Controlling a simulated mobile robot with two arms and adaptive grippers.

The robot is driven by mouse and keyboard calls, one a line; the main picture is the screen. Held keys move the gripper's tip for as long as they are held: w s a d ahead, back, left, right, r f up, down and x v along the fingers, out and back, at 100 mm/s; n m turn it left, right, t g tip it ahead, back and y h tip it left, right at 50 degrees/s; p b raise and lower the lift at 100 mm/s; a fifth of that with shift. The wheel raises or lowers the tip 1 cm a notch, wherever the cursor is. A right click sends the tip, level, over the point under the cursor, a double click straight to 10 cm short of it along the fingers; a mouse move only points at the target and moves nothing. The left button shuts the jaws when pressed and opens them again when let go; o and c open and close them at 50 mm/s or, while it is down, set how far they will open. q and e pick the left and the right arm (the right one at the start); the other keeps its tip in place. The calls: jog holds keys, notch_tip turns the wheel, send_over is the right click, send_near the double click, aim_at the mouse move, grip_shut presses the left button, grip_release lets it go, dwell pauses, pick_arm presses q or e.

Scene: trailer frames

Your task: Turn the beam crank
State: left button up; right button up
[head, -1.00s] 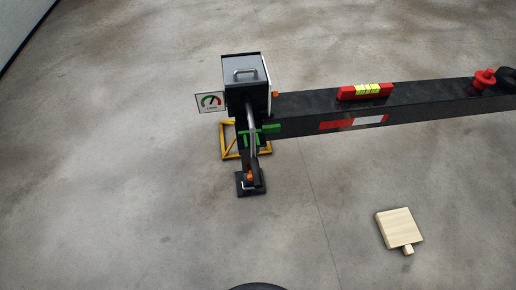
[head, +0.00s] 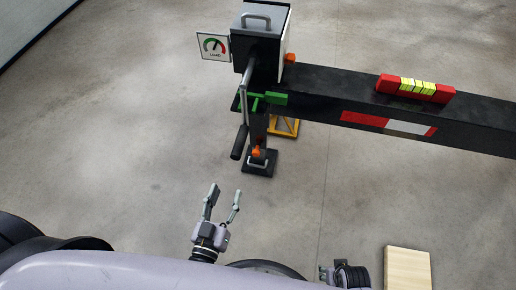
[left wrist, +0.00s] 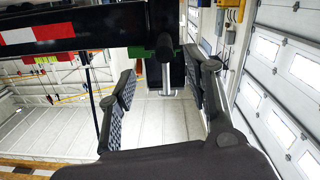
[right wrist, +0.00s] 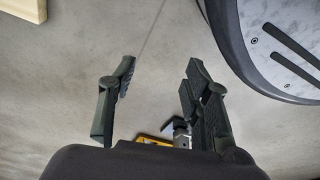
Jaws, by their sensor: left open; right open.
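The crank is a bent metal rod (head: 244,95) with a dark handle (head: 240,142), hanging beside the green bracket (head: 262,101) at the beam's end. My left gripper (head: 221,202) is open and empty, below and left of the handle, apart from it.
The black beam (head: 330,92) runs right, carrying a red level (head: 415,88). A grey box (head: 260,30) with a load gauge (head: 214,46) tops its end. A black foot (head: 260,165) and yellow stand (head: 285,125) are below. A wooden block (head: 408,272) lies right. Floor at left is clear.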

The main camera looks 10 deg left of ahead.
aim_at(240, 142)
pick_arm(q)
jog(key=shift+n+t, duration=0.3)
jog(key=w, duration=0.5)
jog(key=w+r+b, duration=0.1)
jog(key=w, duration=1)
jog(key=shift+w+r, duration=0.15)
jog(key=shift+r, duration=0.05)
jog(key=shift+w+d+b, duration=0.1)
jog(key=shift+w+b, duration=0.2)
jog(key=shift+w, duration=0.3)
pick_arm(e)
notch_tip(240, 142, up, 5)
jog(key=w, duration=0.3)
jog(key=shift+r, duration=0.2)
pick_arm(q)
jog(key=shift+c, duration=0.3)
pick_arm(e)
jog(key=shift+a, duration=0.1)
pick_arm(q)
grip_shut()
pick_arm(e)
jog(key=shift+s, duration=0.1)
